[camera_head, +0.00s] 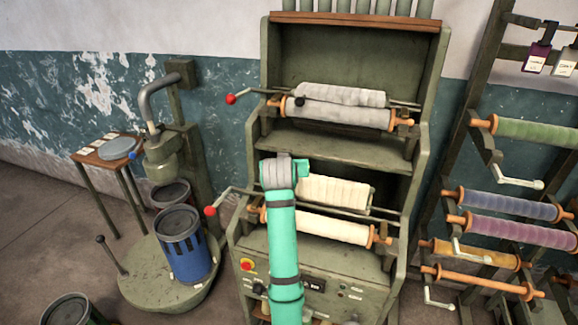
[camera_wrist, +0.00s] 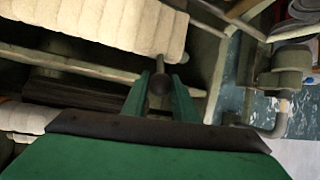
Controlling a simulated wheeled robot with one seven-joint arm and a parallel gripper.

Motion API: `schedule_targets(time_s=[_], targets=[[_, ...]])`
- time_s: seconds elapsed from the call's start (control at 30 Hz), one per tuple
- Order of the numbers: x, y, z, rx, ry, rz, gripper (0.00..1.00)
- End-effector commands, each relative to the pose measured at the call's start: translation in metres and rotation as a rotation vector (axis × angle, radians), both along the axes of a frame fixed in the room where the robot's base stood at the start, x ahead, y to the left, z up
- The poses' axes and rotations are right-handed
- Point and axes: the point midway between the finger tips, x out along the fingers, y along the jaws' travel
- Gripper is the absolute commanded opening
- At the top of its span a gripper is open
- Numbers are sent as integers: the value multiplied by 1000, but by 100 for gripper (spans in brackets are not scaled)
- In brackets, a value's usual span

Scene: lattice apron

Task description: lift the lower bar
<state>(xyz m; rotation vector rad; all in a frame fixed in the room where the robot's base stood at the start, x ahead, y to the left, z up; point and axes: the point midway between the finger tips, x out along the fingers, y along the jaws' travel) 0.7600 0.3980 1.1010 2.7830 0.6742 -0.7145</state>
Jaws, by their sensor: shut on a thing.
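The lower bar (camera_head: 386,211) is a thin grey-green rod across the front of the machine's lower bay. It runs beside the cream wrapped rolls, and my arm hides its left part. A red ball-ended lever (camera_head: 210,211) sticks out at its left. In the wrist view, my gripper (camera_wrist: 159,86) has its two green fingers closed around a small dark round knob (camera_wrist: 159,79) on a short stem. In the head view my teal arm reaches up to the left end of the lower bay, where its wrist hides the fingers and the knob.
Upper grey rolls (camera_head: 345,115) and their red-knobbed lever (camera_head: 231,99) sit above the middle shelf. A cream roll (camera_head: 317,226) lies just below the bar. A rack of coloured rolls (camera_head: 511,205) stands at right, a blue canister (camera_head: 184,250) at left.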

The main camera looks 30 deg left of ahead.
Motion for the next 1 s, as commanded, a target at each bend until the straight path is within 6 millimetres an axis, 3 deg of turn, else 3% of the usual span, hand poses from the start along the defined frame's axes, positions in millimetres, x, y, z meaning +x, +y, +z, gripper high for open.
schedule_targets(time_s=[0.1, 0.13, 0.2, 0.63, 1.0], targets=[[2, -4, 0, 0, -1, -7, 0], [2, -4, 0, 0, -1, -7, 28], [2, -3, 0, 0, -1, -7, 44], [-6, -5, 4, 0, 0, -3, 44], [-56, -30, 37, 1, -2, -4, 44]])
